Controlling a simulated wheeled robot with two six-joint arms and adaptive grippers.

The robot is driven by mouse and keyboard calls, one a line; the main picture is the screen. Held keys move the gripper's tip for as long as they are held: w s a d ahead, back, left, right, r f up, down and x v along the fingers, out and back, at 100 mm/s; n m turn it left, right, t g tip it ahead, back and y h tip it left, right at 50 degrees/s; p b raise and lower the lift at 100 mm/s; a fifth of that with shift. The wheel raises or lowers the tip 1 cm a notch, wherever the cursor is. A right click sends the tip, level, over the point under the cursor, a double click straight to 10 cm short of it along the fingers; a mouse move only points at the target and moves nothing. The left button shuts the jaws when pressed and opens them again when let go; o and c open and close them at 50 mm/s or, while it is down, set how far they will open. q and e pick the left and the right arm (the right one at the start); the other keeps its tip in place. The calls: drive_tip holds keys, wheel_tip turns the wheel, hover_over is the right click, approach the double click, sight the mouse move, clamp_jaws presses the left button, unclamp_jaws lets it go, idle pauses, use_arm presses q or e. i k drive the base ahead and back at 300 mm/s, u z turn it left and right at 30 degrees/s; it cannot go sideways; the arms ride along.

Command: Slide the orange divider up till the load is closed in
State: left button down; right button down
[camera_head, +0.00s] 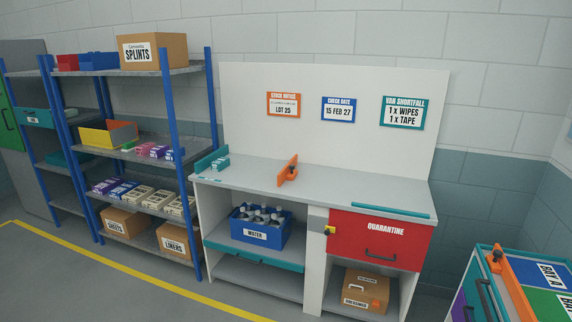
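An orange divider (288,169) with a small handle stands upright across the grey worktop (330,187), left of its middle. A few small pale green-and-white packs (219,163) lie at the worktop's left end beside an upright teal end plate (204,163). Bare worktop lies between the packs and the divider. A second orange bar (508,287) with a dark knob lies along the top of a cart at the lower right, next to a blue panel lettered BAY A (545,272). Neither of my grippers is in view.
A teal strip (391,211) lies along the worktop's front right edge. Below are a blue WATER crate (261,236) and a red QUARANTINE drawer (374,243). Blue-posted shelves (175,140) stand left. Grey floor is open in front, crossed by a yellow line (130,270).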

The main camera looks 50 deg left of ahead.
sight(288, 173)
drive_tip(key=u, duration=0.4)
drive_tip(key=i, duration=1.85)
drive_tip(key=u, duration=1.15)
drive_tip(key=i, duration=0.8)
drive_tip(key=u, duration=1.4)
drive_tip(key=i, duration=0.6)
drive_tip(key=u, duration=0.6)
